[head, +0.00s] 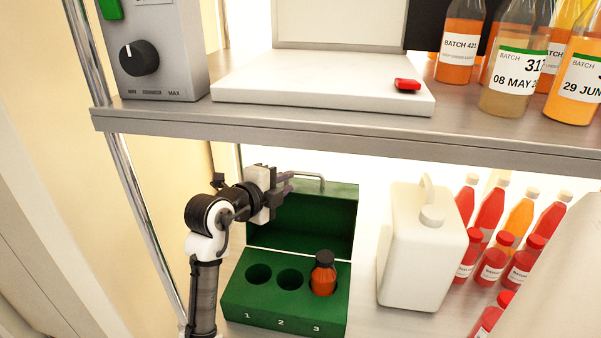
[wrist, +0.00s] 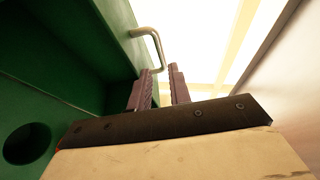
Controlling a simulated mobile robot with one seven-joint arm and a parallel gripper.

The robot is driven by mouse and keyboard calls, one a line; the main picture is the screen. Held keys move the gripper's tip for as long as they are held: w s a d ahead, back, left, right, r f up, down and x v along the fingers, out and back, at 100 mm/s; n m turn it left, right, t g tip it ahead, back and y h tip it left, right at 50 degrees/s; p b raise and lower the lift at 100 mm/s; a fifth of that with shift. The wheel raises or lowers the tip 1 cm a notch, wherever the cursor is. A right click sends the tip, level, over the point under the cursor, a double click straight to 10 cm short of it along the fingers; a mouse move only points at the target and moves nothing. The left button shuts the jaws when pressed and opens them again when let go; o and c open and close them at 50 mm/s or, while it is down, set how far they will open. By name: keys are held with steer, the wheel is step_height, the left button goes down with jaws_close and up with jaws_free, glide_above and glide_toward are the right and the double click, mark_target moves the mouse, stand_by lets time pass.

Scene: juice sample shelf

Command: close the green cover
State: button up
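The green cover (head: 334,222) stands raised at the back of the green box (head: 288,312) on the lower shelf. A metal handle (head: 311,177) sits on the cover's top edge; in the wrist view the handle (wrist: 150,42) is just beyond and left of the fingertips. My gripper (head: 286,182) is at the cover's upper left, beside the handle. The box has holes numbered 1, 2 and 3; a dark-capped orange bottle (head: 323,277) stands in hole 3. Holes 1 and 2 are empty.
A white jug (head: 420,250) stands right of the box, with several red and orange bottles (head: 490,215) beyond it. The upper shelf (head: 330,123) runs above my arm, carrying a white device (head: 320,90). A metal post (head: 135,195) is at the left.

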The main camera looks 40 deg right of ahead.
mark_target(303, 175)
steer(key=p+x, duration=0.1)
steer(key=x, duration=0.6)
steer(key=shift+w, duration=0.1)
jaws_close()
